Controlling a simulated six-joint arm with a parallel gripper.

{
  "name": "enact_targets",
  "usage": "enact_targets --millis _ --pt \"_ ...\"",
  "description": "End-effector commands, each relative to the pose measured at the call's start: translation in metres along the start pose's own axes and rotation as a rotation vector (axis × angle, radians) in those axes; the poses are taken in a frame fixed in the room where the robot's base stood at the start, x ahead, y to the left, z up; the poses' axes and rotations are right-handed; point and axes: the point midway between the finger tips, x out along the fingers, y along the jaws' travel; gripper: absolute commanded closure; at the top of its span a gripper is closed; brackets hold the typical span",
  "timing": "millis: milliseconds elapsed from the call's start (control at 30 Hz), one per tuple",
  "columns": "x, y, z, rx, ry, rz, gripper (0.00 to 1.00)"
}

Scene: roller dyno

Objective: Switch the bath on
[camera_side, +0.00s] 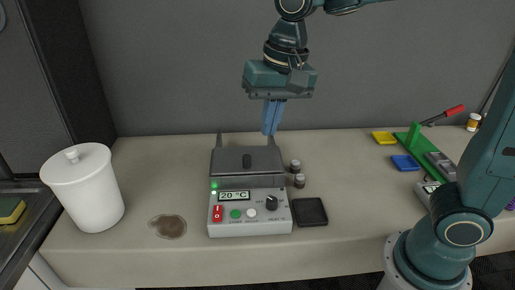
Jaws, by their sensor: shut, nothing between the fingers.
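The bath (225,228) is a light grey box on the bench with a dark lid (232,162) behind its front panel. Its display (234,196) reads 20 °C. Small green lights (214,188) glow left of the display. The panel has a red switch (217,214), a green button (235,214), a pale button (251,213) and a dark knob (272,203). My gripper (269,133) points down with its blue fingers together and empty. In the picture its tips appear just above the back of the bath, and I see no contact with the panel.
A white lidded canister (83,190) stands at the left. A brown disc (167,227) lies left of the bath. Two small dark jars (297,174) and a black tray (309,212) are at its right. Yellow (384,138) and blue (405,163) trays lie further right.

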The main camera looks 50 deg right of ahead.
Motion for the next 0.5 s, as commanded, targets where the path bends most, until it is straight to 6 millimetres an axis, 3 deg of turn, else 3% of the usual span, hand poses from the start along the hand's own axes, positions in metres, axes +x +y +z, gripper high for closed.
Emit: enact_targets --millis 500 --pt "0.052 -0.086 -0.004 0.215 -0.089 0.108 1.0"
